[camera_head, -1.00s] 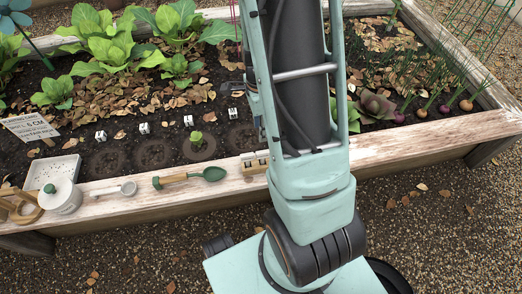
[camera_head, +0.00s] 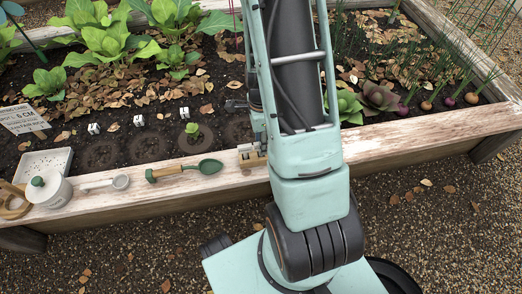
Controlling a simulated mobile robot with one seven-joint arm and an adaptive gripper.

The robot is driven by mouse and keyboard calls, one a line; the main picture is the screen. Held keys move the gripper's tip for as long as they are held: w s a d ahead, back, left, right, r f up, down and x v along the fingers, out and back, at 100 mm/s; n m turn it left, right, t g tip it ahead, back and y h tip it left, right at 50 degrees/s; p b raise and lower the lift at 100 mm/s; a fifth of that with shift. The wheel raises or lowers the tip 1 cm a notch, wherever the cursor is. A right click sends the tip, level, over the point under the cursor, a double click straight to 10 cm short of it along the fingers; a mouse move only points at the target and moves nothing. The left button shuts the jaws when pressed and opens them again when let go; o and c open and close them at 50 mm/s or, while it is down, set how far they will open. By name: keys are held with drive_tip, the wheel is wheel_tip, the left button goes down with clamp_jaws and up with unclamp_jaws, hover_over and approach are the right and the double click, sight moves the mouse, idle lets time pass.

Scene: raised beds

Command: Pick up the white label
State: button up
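Small white labels stand in the dark soil in a row: a left one (camera_head: 94,128), a middle one (camera_head: 139,120) and a right one (camera_head: 184,112). I cannot tell which one the task means. A wooden block with whitish pieces (camera_head: 250,153) sits on the bed's front edge, partly behind my arm. A dark grey part that looks like my gripper (camera_head: 236,104) shows low over the soil, just left of my arm and right of the right label. Most of it is hidden by the arm, so its fingers and any held thing cannot be made out.
On the bed's wooden rim (camera_head: 420,132) lie a green trowel (camera_head: 185,170), a small scoop (camera_head: 105,183) and a white lidded pot (camera_head: 48,189). A white tray (camera_head: 62,154) and a printed sign (camera_head: 22,119) stand at left. A seedling (camera_head: 192,130) grows in front of the right label.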

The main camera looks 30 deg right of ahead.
drive_tip(key=shift+f, duration=0.5)
drive_tip(key=shift+r, duration=0.1)
clamp_jaws()
